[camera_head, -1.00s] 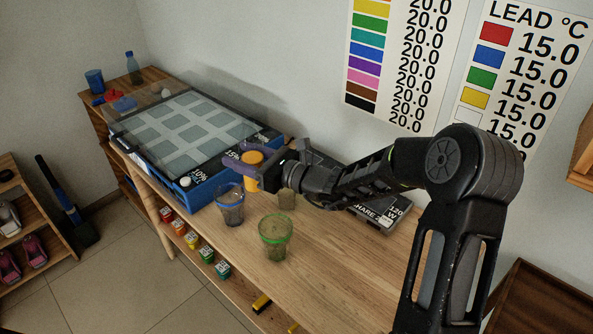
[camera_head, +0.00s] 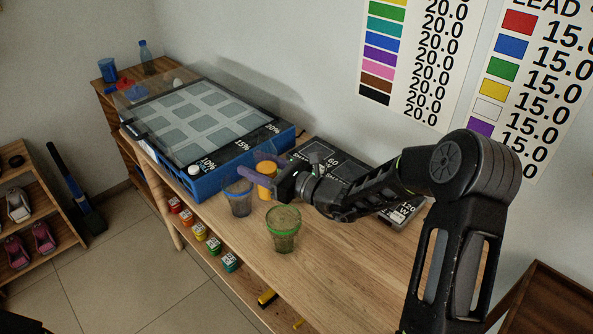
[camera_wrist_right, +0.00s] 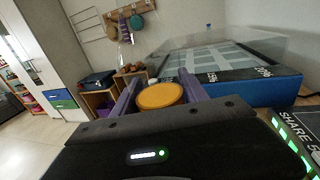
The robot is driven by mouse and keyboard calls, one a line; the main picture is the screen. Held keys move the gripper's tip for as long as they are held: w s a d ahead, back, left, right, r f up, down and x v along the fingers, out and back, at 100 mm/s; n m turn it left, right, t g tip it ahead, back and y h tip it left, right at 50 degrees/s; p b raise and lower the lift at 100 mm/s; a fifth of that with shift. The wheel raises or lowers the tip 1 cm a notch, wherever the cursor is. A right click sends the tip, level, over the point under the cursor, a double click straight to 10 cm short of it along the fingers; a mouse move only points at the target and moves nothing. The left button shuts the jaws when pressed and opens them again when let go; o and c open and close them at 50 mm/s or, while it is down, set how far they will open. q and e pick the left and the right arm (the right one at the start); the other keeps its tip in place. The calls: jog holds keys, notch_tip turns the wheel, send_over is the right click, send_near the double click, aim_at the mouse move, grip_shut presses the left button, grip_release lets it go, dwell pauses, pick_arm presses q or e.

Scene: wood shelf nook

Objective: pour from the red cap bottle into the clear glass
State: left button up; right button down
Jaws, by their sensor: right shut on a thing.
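My right gripper (camera_head: 262,169), with purple fingers, is shut on an orange round-topped container (camera_head: 267,180). Its orange top also shows between the fingers in the right wrist view (camera_wrist_right: 160,96). The container looks roughly upright. A see-through glass with a blue rim (camera_head: 238,200) stands on the wooden bench just left of it. A green-rimmed, greenish see-through glass (camera_head: 283,232) stands in front and slightly right. I cannot tell which is the clear glass. I make out no bottle with a red cap. My left gripper is not in view.
A blue case with a gridded panel (camera_head: 195,125) lies behind and left. A black box (camera_head: 330,168) lies behind my right arm. A blue-capped bottle (camera_head: 146,60) and blue cup (camera_head: 107,70) stand far left. The wooden bench top (camera_head: 330,260) is clear at front right.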

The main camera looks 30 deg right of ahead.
aim_at(265, 154)
jog(key=shift+r, duration=0.15)
jog(key=m+p, duration=0.2)
jog(key=m, duration=0.1)
jog(key=r+m+t+p, duration=0.1)
jog(key=m+p, duration=0.1)
jog(key=m, duration=0.2)
jog(key=r+m+t+p, duration=0.1)
jog(key=m, duration=0.2)
jog(key=shift+s+a+m+p, duration=0.15)
jog(key=shift+a+m+p, duration=0.15)
jog(key=shift+m+p, duration=0.1)
dwell(0.7)
jog(key=shift+s+a+r+m+t+h+p, duration=0.1)
jog(key=shift+a+r+m+t+h+p, duration=0.1)
jog(key=shift+r+m+p, duration=0.35)
jog(key=shift+a+r+m+t+h+p, duration=0.1)
jog(key=shift+a+r+m+t+h, duration=0.1)
jog(key=shift+m, duration=0.65)
jog(key=shift+s+a+m, duration=0.1)
jog(key=shift+a+m, duration=0.05)
jog(key=shift+m, duration=0.95)
jog(key=shift+w+d+r+m+t+h, duration=0.15)
jog(key=shift+d+m+h, duration=0.1)
jog(key=shift+m, duration=0.25)
jog(key=shift+w+d+f+m+t+h, duration=0.15)
jog(key=shift+d+m+h, duration=0.1)
jog(key=shift+m, duration=0.25)
